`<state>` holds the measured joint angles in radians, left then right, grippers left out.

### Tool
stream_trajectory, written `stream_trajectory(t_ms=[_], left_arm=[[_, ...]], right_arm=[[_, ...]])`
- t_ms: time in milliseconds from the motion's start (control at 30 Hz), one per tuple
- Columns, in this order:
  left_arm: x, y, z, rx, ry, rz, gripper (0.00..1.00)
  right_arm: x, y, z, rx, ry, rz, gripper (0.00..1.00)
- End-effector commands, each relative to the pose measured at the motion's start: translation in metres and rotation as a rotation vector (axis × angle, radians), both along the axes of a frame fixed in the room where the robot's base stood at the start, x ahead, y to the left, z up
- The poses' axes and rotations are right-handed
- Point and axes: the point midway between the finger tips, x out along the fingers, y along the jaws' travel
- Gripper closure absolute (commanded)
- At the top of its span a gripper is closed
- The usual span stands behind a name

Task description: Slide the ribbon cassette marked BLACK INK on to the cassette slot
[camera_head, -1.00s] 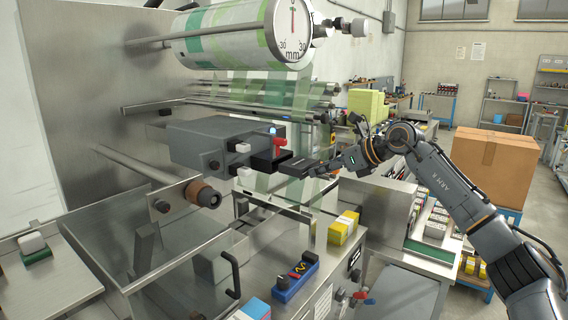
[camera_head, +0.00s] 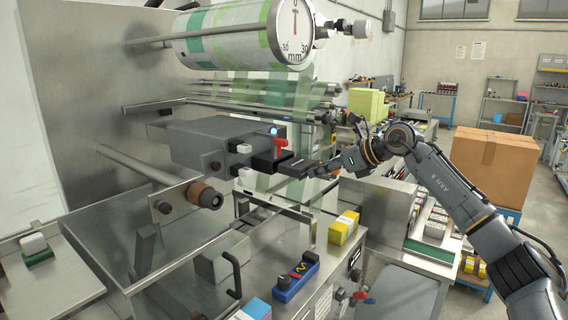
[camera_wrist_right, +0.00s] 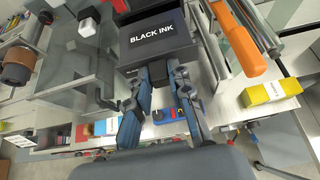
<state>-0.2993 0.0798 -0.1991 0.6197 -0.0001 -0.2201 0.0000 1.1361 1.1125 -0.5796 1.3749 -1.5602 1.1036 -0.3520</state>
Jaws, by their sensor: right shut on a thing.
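The black ribbon cassette (camera_wrist_right: 165,40), with BLACK INK in white letters, is at the top of the right wrist view. In the head view the dark cassette (camera_head: 268,164) sits against the right end of the grey housing (camera_head: 215,138), where the cassette slot appears to be. How far it is inside the slot I cannot tell. My right gripper (camera_head: 298,168) is shut on the cassette's near end; its blue-grey fingers (camera_wrist_right: 160,82) also show in the wrist view. My left gripper is not in view.
A red lever (camera_head: 280,147) and white knobs (camera_head: 244,148) stick out close to the cassette. Green-striped film (camera_head: 284,198) hangs behind the gripper. Below are a yellow-and-white box (camera_head: 343,228) and a blue control box (camera_head: 296,277). An orange handle (camera_wrist_right: 237,40) is right of the cassette.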

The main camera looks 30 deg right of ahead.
Motion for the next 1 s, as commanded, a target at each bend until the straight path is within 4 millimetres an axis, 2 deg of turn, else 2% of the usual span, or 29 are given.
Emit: stream_trajectory(t_ms=[367,1000], left_arm=[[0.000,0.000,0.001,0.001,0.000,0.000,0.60],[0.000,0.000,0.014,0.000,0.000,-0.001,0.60]], right_arm=[[0.001,0.000,0.001,0.000,-0.001,0.000,1.00],[0.015,0.007,0.001,0.002,0.000,0.000,1.00]])
